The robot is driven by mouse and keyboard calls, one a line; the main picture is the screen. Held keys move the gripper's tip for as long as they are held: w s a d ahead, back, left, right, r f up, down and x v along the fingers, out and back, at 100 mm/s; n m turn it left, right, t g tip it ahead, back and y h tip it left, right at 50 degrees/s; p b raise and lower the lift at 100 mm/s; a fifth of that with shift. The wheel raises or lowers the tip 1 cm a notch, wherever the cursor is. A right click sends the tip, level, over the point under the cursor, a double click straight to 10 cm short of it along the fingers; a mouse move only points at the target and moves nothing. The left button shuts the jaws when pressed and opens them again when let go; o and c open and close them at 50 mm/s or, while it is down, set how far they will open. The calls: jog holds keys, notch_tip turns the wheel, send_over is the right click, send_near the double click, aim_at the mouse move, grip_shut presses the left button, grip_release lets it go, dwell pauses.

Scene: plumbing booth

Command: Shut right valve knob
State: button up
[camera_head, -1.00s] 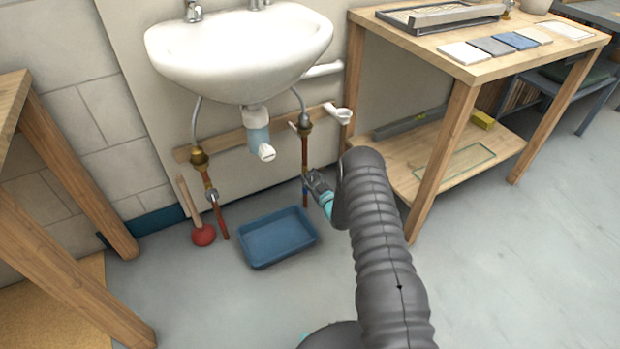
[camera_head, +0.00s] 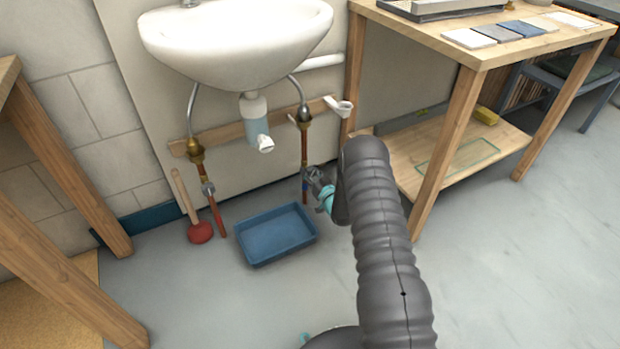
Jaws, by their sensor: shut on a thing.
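The right copper supply pipe (camera_head: 304,148) runs down the wall under the sink's right side, with a brass fitting (camera_head: 303,117) at its top. My gripper (camera_head: 309,176) is at the lower part of this pipe, reaching in from the right. It is shut on the right valve knob, which is mostly hidden behind the fingers. How far the knob is turned cannot be told. The left copper pipe (camera_head: 215,214) carries a similar small valve (camera_head: 208,188), with nothing touching it.
A white sink (camera_head: 235,45) hangs above, with a drain trap (camera_head: 257,125). A blue tray (camera_head: 277,236) lies on the floor below. A red plunger (camera_head: 199,232) stands at left. A wooden workbench (camera_head: 465,115) stands close at right.

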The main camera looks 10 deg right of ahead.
jog(key=m+b, duration=0.2)
jog(key=m, duration=0.1)
jog(key=shift+f+m, duration=0.1)
jog(key=shift+m, duration=0.2)
jog(key=m+b, duration=0.1)
jog(key=m, duration=0.1)
jog(key=shift+m+b, duration=0.3)
jog(key=shift+m, duration=0.1)
jog(key=m, duration=0.6)
jog(key=o, duration=1.2)
jog(key=shift+c, duration=0.2)
jog(key=shift+s+d, duration=0.15)
jog(key=shift+s, duration=0.25)
jog(key=v, duration=1.1)
